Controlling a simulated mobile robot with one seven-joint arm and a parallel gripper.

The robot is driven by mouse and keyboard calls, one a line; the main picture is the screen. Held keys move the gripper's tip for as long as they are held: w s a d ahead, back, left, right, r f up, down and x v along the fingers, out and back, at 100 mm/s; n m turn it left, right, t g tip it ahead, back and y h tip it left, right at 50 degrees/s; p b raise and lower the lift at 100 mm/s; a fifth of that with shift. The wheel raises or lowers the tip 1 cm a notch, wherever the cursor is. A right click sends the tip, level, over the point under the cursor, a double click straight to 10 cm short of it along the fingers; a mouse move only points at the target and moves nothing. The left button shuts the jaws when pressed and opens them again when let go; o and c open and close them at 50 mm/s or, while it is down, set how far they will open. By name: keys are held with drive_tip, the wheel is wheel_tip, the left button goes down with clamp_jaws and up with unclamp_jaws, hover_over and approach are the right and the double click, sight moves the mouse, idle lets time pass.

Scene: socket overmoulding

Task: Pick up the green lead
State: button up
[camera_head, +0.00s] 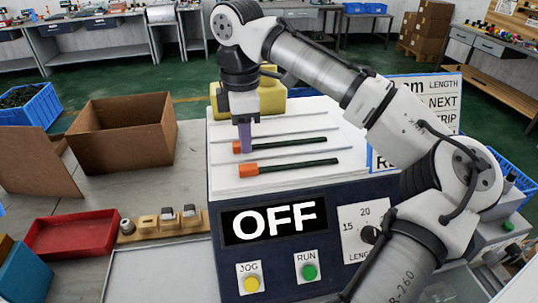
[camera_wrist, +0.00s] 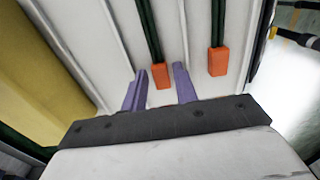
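Two dark green leads with orange end blocks lie side by side on the white ridged top of the machine. The farther green lead (camera_head: 300,142) runs right from under my gripper; the nearer green lead (camera_head: 300,164) lies parallel to it. My gripper (camera_head: 244,140) points down at the orange end of the farther lead and partly hides it. In the wrist view, the purple fingers of my gripper (camera_wrist: 160,70) are apart, with one orange block (camera_wrist: 162,78) between them and gaps beside it. The other orange block (camera_wrist: 218,62) is right of the fingers.
The machine's front has an OFF display (camera_head: 275,220), a yellow JOG button (camera_head: 251,284) and a green RUN button (camera_head: 309,272). A yellow block (camera_head: 270,98) stands behind the leads. Left are an open cardboard box (camera_head: 125,135) and a red tray (camera_head: 70,232).

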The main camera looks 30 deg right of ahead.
drive_tip(key=shift+f, duration=0.35)
clamp_jaws()
drive_tip(key=shift+r, duration=0.1)
